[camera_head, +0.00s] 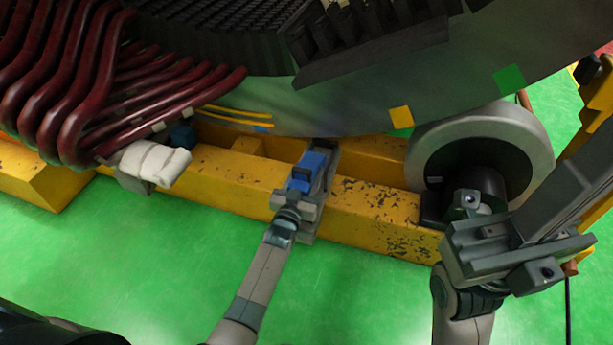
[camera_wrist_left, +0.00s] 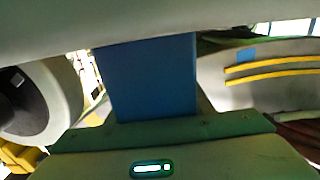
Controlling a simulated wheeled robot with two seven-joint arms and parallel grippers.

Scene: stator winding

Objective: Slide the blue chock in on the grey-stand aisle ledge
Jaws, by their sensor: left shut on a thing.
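The blue chock (camera_head: 307,170) is held by my left gripper (camera_head: 303,187) above the yellow beam (camera_head: 370,215), just below the large grey ring's lower edge. In the left wrist view the chock (camera_wrist_left: 150,78) fills the gap between the jaws. A dark grey piece (camera_head: 328,152) shows beside the chock; whether they touch cannot be told. The grey stand's ledge cannot be clearly made out. My right gripper (camera_head: 520,258) is at the lower right, in front of the beam; its jaw opening is unclear.
The grey ring (camera_head: 350,112) curves overhead. A grey roller (camera_head: 535,150) stands to the right on the beam. Dark red coils (camera_head: 75,90) and a white wrapped end (camera_head: 152,162) are at the left. Green floor (camera_head: 110,245) is open in front.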

